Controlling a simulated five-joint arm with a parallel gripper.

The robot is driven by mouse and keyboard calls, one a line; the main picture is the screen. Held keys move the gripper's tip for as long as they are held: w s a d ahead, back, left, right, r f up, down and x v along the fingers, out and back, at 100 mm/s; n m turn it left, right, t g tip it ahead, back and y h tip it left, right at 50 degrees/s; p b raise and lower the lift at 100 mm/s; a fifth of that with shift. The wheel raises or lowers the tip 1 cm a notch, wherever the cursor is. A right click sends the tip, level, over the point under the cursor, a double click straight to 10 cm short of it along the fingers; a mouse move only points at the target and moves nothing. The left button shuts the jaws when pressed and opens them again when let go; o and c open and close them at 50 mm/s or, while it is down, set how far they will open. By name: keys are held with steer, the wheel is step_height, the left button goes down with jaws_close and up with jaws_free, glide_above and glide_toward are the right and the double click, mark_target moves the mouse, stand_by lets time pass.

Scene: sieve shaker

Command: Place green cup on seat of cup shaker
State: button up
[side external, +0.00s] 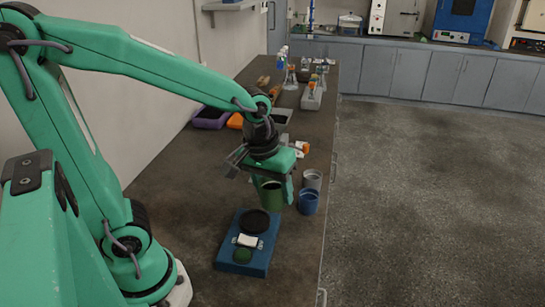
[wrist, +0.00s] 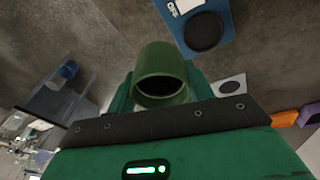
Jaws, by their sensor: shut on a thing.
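A blue cup (side external: 308,202) and a grey cup (side external: 313,179) stand right of the shaker near the bench edge. A purple tray (side external: 210,118) and an orange tray (side external: 236,121) lie farther back by the wall. Several bottles stand at the far end. The bench left of the shaker is clear.

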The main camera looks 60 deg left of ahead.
mark_target(257, 220)
steer(key=shift+m, duration=0.9)
steer(key=s+d, duration=0.2)
steer(key=s, duration=0.1)
steer(key=s+d+f, duration=0.1)
steer(key=shift+s, duration=0.3)
steer(key=shift+a+f, duration=0.1)
steer(key=shift+y, duration=0.3)
steer(key=w+a+f, duration=0.1)
steer(key=a+f, duration=0.1)
steer(key=a, duration=0.1)
steer(key=w+a+f, duration=0.1)
steer(key=a+f, duration=0.1)
steer(key=a, duration=0.2)
steer(key=w+a+f, duration=0.2)
steer(key=a, duration=0.1)
steer(key=shift+w+a+f, duration=0.1)
steer(key=shift+a+f, duration=0.25)
steer(key=shift+f, duration=0.05)
steer(key=shift+f, duration=0.1)
steer(key=shift+f, duration=1.9)
steer(key=shift+f, duration=0.3)
steer(key=o, duration=1.1)
steer(key=shift+f, duration=0.1)
